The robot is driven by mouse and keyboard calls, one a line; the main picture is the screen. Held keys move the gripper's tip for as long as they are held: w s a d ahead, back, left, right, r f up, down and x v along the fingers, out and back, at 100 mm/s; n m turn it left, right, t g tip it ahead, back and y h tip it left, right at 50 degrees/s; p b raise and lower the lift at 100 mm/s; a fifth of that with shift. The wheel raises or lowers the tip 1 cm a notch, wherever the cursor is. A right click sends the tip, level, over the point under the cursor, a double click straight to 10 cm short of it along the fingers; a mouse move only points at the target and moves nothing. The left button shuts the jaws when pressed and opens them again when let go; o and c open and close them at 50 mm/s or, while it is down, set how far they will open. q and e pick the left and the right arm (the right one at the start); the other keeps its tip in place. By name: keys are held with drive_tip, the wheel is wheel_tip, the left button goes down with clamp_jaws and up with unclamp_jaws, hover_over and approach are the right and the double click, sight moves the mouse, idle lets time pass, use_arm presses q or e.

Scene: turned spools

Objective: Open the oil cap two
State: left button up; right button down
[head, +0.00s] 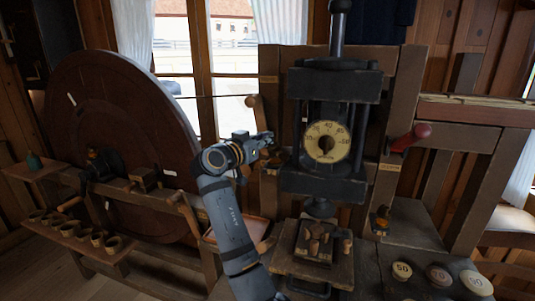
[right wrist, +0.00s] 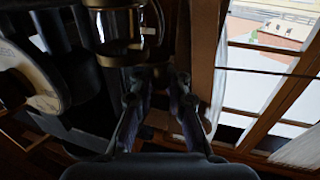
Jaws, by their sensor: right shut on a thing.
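My right gripper (head: 268,145) reaches up beside the left post of the press. In the right wrist view its two fingers (right wrist: 160,98) close toward a small dark piece (right wrist: 160,75) at their tips. Its shape is too dark to tell, so I cannot be sure it is an oil cap. A glass cup with a brass-coloured rim (right wrist: 122,42) is just to the left of the fingertips. Oil cups with amber bodies and dark tops also show at the wheel's hub (head: 93,154) and right of the press (head: 382,217). My left gripper is not in view.
The black press with its round dial (head: 326,142) stands right of my gripper. A red-handled lever (head: 410,138) sticks out at its right. The large wooden wheel (head: 115,125) is at left. Round numbered weights (head: 438,276) lie at lower right.

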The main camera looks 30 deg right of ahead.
drive_tip(key=m+g, duration=0.1)
drive_tip(key=g+h+b, duration=0.1)
drive_tip(key=shift+w+d+m+g, duration=0.1)
drive_tip(key=shift+w+m+g, duration=0.25)
drive_tip(key=shift+m+g, duration=0.05)
drive_tip(key=shift+w+d+m+g, duration=0.1)
drive_tip(key=shift+w+m+g, duration=0.05)
drive_tip(key=shift+m+g, duration=0.45)
drive_tip(key=shift+w+d+m+g+h, duration=0.1)
drive_tip(key=shift+m+g+h, duration=0.25)
drive_tip(key=shift+g, duration=0.55)
drive_tip(key=c, duration=1.6)
unclamp_jaws()
drive_tip(key=shift+o, duration=1.3)
drive_tip(key=shift+w+a, duration=0.15)
drive_tip(key=shift+a, duration=0.1)
drive_tip(key=shift+d, duration=0.1)
